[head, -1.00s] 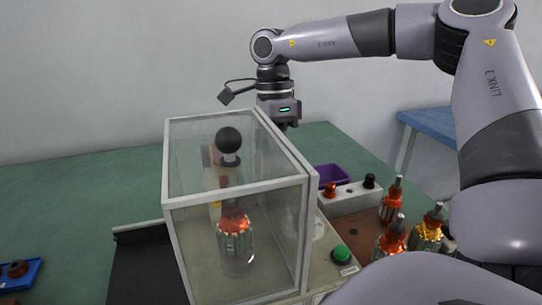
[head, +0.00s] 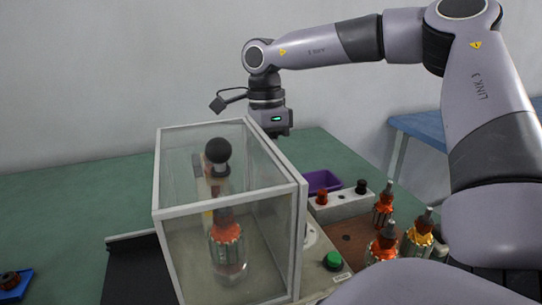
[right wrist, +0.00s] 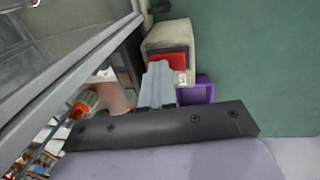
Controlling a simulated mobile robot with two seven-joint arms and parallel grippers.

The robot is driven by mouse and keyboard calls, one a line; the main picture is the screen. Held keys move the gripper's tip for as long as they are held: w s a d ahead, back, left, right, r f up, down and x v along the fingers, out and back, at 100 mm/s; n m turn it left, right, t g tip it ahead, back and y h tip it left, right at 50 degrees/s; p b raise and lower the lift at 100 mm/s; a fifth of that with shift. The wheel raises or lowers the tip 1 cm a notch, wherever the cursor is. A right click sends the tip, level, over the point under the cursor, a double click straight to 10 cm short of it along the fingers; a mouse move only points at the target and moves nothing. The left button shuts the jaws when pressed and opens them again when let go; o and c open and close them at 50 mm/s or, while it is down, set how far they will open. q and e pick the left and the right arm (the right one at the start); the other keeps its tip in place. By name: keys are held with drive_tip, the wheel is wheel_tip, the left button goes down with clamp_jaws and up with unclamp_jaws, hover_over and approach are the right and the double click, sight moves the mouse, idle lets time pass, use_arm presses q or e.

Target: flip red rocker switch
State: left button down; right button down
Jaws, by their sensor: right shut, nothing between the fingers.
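The red rocker switch (right wrist: 166,63) is set in the end of a beige box (right wrist: 168,38) in the right wrist view. In the head view the switch is hidden behind the clear guard. My right gripper (right wrist: 157,70) is shut and empty. Its fingertips overlap the lower left part of the switch in the wrist view; I cannot tell whether they touch it. In the head view my right gripper (head: 276,133) is behind the clear guard, its fingertips mostly hidden. My left gripper is not in view.
A clear guard box (head: 157,180) encloses an armature (head: 226,240). A green button (head: 332,260), a purple bin (head: 322,181), a terminal block (head: 342,205) and several loose armatures (head: 417,235) are at its right. A blue tray (head: 14,288) is far left.

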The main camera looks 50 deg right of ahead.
drive_tip(key=shift+w+d+p, duration=0.1)
drive_tip(key=shift+d+p, duration=0.1)
drive_tip(key=shift+p, duration=0.3)
wheel_tip(320, 180, up, 4)
drive_tip(key=p, duration=0.3)
drive_tip(key=shift+w, duration=0.1)
wheel_tip(320, 180, up, 10)
drive_tip(key=p, duration=0.1)
drive_tip(key=shift+w, duration=0.35)
drive_tip(key=shift+d, duration=0.1)
